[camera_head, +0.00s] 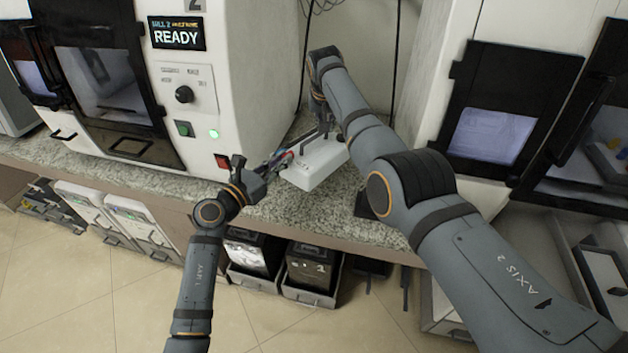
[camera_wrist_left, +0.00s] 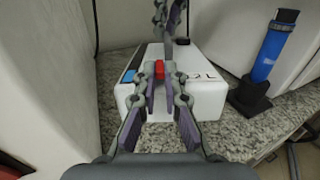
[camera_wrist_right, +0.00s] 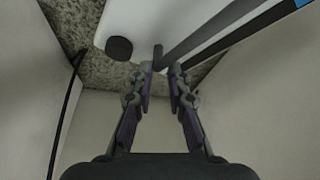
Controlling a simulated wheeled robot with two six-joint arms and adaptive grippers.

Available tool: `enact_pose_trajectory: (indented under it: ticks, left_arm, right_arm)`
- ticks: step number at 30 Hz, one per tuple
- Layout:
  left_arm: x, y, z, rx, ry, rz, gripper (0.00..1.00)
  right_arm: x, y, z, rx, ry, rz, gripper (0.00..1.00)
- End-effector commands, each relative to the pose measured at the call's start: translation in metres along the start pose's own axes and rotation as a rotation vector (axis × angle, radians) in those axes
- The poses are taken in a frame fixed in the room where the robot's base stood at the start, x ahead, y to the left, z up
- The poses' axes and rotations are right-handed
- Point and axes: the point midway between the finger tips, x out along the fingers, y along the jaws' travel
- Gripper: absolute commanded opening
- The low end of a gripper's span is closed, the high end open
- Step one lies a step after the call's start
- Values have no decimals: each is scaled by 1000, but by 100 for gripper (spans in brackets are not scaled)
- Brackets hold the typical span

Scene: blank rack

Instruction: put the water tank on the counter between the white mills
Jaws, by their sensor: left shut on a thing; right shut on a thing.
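The water tank (camera_head: 318,168) is a white box with a dark bar along its top. In the left wrist view it (camera_wrist_left: 205,95) shows a blue patch and a red part. It is at the counter (camera_head: 285,212) in the gap between the white mills; I cannot tell whether it touches the top. My left gripper (camera_head: 280,160) is shut on the tank's red part at the near side. My right gripper (camera_wrist_right: 160,68) reaches over from behind and is shut on the dark bar. Its fingers hide part of the tank.
The left white mill (camera_head: 240,60) shows READY. The right white mill (camera_head: 450,50) stands across the gap. A blue cylinder in a dark stand (camera_wrist_left: 272,55) is right of the tank. Dark cables hang behind. Bins (camera_head: 310,272) stand below the counter.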

Motion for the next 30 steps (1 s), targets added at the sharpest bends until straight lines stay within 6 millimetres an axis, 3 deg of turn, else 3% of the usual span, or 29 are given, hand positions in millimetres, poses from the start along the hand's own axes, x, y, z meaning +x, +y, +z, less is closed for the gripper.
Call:
enact_pose_trajectory:
  ticks: [11, 29, 30]
  left_arm:
    - [1, 0, -10, 0, 0, 0, 0]
    - [1, 0, -56, 0, -1, 0, 0]
    - [0, 0, -56, 0, 3, 0, 11]
  right_arm:
    - [9, -6, 8, -6, -11, -9, 0]
    - [53, -7, 26, -6, -12, -9, 0]
    - [52, -7, 27, -7, -15, -9, 19]
